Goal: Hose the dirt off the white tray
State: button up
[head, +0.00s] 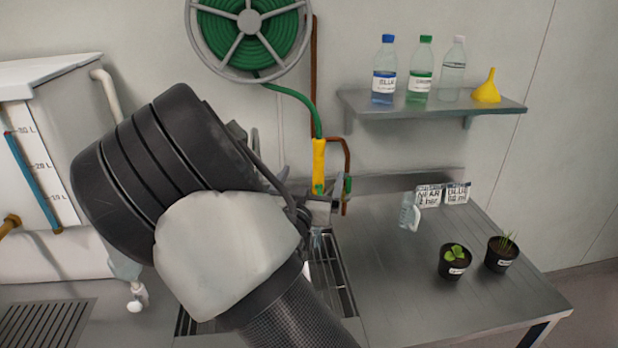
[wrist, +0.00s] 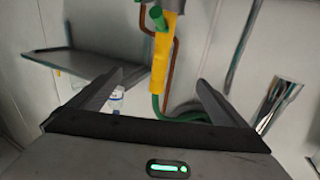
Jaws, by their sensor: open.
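The yellow hose nozzle (head: 319,160) hangs upright at the end of a green hose (head: 296,96), above the sink (head: 340,275) at the back wall. In the wrist view the yellow nozzle (wrist: 161,62) lies between and beyond the fingers of my gripper (wrist: 159,77). My gripper is open and empty, with a finger on either side of the nozzle's line. In the head view my arm hides most of the gripper and much of the sink. I cannot make out the white tray or its dirt; only a thin pale strip shows in the sink beside my arm.
A hose reel (head: 250,22) hangs above. A wall shelf (head: 430,106) holds bottles and a yellow funnel (head: 487,88). Two potted plants (head: 455,262) (head: 502,252), a small clear bottle (head: 409,212) and label cards stand on the right counter. A white tank (head: 40,150) stands at left.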

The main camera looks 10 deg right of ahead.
aim_at(319, 138)
jog(key=b+x, duration=0.1)
jog(key=x, duration=0.4)
jog(key=shift+w+d+f, duration=0.15)
jog(key=shift+w+d, duration=0.05)
jog(key=shift+w, duration=0.05)
jog(key=shift+b+x, duration=0.7)
jog(key=shift+x, duration=1.3)
grip_shut()
jog(key=shift+r, duration=0.25)
dwell(0.4)
jog(key=shift+r+p, duration=1.7)
jog(key=shift+r, duration=1.2)
